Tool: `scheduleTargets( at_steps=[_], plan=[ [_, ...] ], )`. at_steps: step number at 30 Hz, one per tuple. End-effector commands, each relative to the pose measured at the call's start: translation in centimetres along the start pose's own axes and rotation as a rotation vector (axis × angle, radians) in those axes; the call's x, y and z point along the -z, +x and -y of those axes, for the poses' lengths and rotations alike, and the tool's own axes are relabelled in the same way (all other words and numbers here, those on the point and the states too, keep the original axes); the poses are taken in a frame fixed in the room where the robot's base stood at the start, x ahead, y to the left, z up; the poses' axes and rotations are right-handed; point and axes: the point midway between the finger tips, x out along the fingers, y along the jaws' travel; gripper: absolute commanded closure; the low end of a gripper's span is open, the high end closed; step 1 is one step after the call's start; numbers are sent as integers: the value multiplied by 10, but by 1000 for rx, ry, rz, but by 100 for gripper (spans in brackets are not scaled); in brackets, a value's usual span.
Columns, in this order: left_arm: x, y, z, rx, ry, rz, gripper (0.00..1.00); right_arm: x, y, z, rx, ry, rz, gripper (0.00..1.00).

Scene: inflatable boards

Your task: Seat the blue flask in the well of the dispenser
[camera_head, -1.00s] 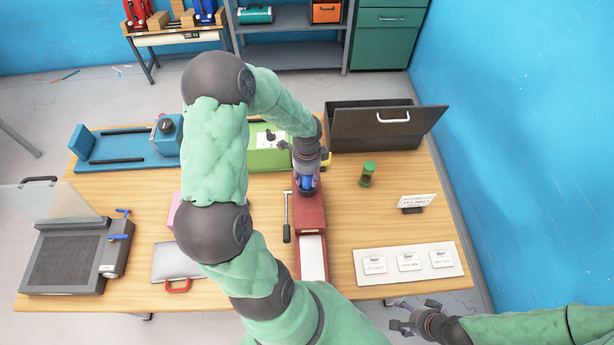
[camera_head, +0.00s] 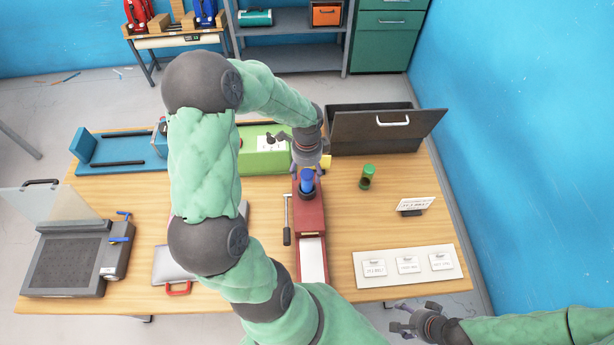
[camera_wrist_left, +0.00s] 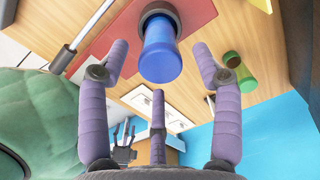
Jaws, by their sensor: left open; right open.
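The blue flask (camera_head: 307,180) stands upright in the dark round well (camera_head: 306,192) at the back end of the red dispenser (camera_head: 312,218). In the left wrist view the flask (camera_wrist_left: 160,52) sits with its far end inside the dark ring (camera_wrist_left: 157,12). My left gripper (camera_head: 305,164) is open just behind and above the flask. Its purple fingers (camera_wrist_left: 160,75) are spread around the flask's near end with gaps and do not appear to touch it. My right gripper (camera_head: 408,322) is open and empty off the table's front right edge.
A green box (camera_head: 262,158) and an open dark case (camera_head: 376,132) stand behind. A white card board (camera_head: 410,266) lies front right. The wood between is clear.

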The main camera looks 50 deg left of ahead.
Motion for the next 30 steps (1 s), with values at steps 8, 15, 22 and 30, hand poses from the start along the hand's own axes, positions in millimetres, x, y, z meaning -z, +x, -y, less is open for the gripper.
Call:
scheduleTargets(
  at_steps=[8,15,22,30],
  plan=[
    [0,-49,0,2,1,0,35,0,-5,2,0,0,0,35],
    [0,-64,0,0,0,-1,35,0,-6,2,0,0,0,35],
    [0,-65,0,-1,0,0,35,0,-6,2,0,0,0,35],
    [0,-64,0,-1,0,0,35,0,-6,2,0,0,0,35]
  ],
)
